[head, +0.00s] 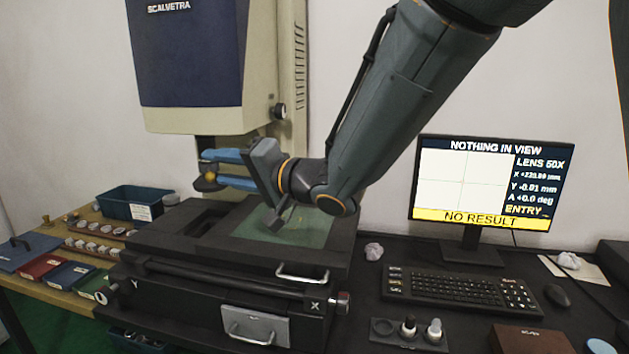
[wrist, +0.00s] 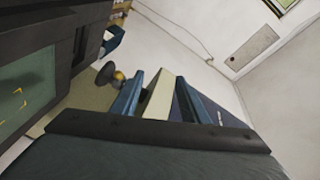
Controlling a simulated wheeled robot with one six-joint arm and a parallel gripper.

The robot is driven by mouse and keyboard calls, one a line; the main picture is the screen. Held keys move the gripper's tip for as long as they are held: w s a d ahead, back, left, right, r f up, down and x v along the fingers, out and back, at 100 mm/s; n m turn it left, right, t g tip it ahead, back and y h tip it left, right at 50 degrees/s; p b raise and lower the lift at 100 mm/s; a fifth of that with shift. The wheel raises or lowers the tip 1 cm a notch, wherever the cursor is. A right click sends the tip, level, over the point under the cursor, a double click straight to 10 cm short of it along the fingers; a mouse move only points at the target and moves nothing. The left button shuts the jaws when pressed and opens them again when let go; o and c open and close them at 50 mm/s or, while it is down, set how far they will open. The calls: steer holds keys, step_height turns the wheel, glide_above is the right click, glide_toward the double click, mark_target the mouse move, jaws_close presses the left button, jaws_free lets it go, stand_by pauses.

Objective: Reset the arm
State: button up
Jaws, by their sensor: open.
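My gripper (head: 208,167) is in front of the measuring machine's column, above the left part of its stage (head: 318,228). Its two blue fingers point left, spread apart one above the other, with nothing seen between them. In the wrist view my gripper (wrist: 160,86) also shows its two blue fingers apart and empty. A dark round part with a brass-coloured tip (wrist: 118,75) shows beside the left finger there; I cannot tell whether they touch. My arm reaches in from the upper right.
The machine head (head: 190,60) hangs just above my gripper. A monitor (head: 490,185) reading "NOTHING IN VIEW", a keyboard (head: 460,288) and a small holder (head: 405,335) stand right. A blue bin (head: 128,200) and trays of rings (head: 98,232) sit left.

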steer(key=w+d+f+t+h, duration=0.1)
steer(key=w+d+f+h, duration=0.15)
steer(key=d, duration=0.25)
steer(key=w+d+f+m+t+h, duration=0.1)
steer(key=d+f+h, duration=0.1)
steer(key=d+f, duration=0.15)
steer(key=w+d+f+t+h, duration=0.1)
steer(key=w+d+f+h, duration=0.15)
steer(key=d, duration=0.25)
steer(key=s+d+f+g+h, duration=0.1)
steer(key=s+d+f+h, duration=0.2)
steer(key=d, duration=0.4)
steer(key=s+d+f+g+h, duration=0.2)
steer(key=d+f+h, duration=0.1)
steer(key=d+f, duration=0.3)
steer(key=s+d+f+n+g+h+b, duration=0.1)
steer(key=s+d+f+g, duration=0.3)
steer(key=s, duration=0.6)
steer(key=s+d+f+n+g+h+b, duration=0.1)
steer(key=s+d+f+g+b, duration=0.3)
steer(key=s+f, duration=0.5)
steer(key=shift+s+d+f+g, duration=0.3)
steer(key=shift+s+d+g, duration=0.15)
steer(key=shift+d, duration=0.7)
